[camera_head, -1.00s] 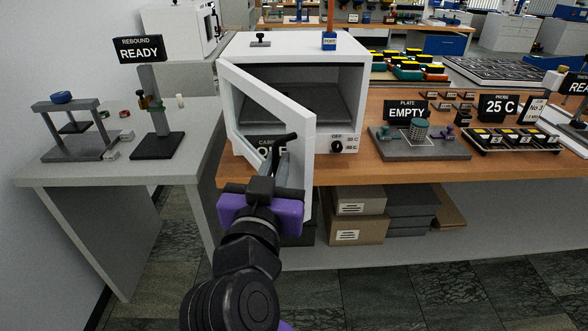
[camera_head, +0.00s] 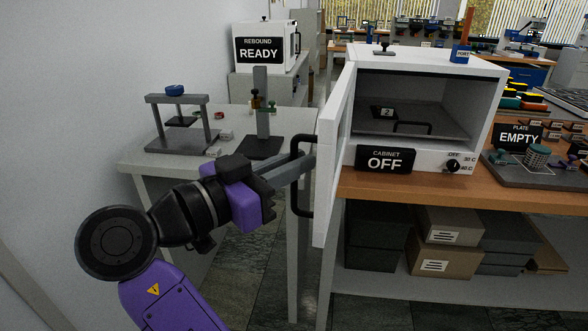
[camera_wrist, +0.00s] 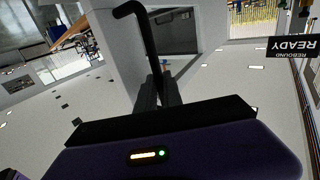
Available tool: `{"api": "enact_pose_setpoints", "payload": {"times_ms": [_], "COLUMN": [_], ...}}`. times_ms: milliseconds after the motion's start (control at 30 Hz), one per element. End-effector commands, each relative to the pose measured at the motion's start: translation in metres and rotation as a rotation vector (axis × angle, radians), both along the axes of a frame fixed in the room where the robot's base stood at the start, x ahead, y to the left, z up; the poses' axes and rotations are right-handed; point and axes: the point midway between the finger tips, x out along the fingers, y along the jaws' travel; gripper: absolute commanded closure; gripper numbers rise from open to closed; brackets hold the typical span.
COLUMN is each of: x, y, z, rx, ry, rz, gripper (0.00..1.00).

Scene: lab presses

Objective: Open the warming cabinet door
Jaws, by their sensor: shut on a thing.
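The white warming cabinet (camera_head: 425,62) stands on the wooden bench with its front open. Its door (camera_head: 333,165) is swung out on the left side, towards me. The dark bar handle (camera_head: 297,190) is on the door's outer face. My gripper (camera_head: 308,165) is shut on the handle from the left. In the wrist view the handle (camera_wrist: 146,40) runs down between the fingers (camera_wrist: 158,92). Inside the cabinet are a grey shelf (camera_head: 420,118), a tag marked 2 (camera_head: 386,112) and a small dark handle. The cabinet sign (camera_head: 385,160) reads OFF.
Boxes (camera_head: 440,250) fill the shelf under the bench. A plate fixture (camera_head: 535,165) stands to the right. A wall runs along the left.

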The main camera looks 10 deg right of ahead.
Motion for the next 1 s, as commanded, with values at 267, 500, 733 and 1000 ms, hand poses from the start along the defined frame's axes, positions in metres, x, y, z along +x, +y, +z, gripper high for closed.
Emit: {"api": "enact_pose_setpoints", "payload": {"times_ms": [267, 500, 733, 1000], "x": [0.002, 0.0022, 0.0019, 0.0007], "y": [-0.0021, -0.0024, -0.002, 0.0004], "z": [-0.0012, -0.0015, -0.0012, -0.0009], "rx": [0.001, 0.001, 0.001, 0.001], "ry": [0.004, 0.005, 0.004, 0.003], "rz": [-0.027, -0.027, -0.026, -0.025], "gripper": [1.0, 1.0, 0.68, 0.68]}}
